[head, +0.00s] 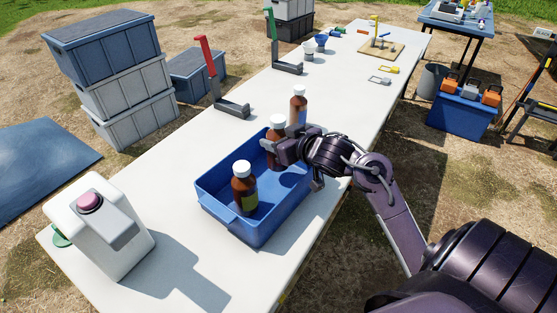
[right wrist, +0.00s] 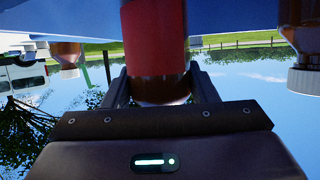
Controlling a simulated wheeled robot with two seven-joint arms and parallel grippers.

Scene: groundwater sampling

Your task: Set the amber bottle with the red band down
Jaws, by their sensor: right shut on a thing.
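The amber bottle with the red band (right wrist: 155,32) is between the fingers of my right gripper (right wrist: 160,88), which is shut on it. The wrist view is upside down. In the head view this bottle shows its white cap (head: 278,122) and looks upright, over the far end of the blue tray (head: 222,215). My right gripper (head: 274,148) hides much of its body and base there. I cannot tell whether the base touches the tray floor. My left gripper is not in view.
An amber bottle with a yellow-green label (head: 243,190) stands in the tray's near part. Another amber bottle (head: 298,108) stands just beyond the tray. A white jug (head: 105,240) stands at the near left of the white table (head: 185,175). A red-handled stand (head: 222,90) stands farther back.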

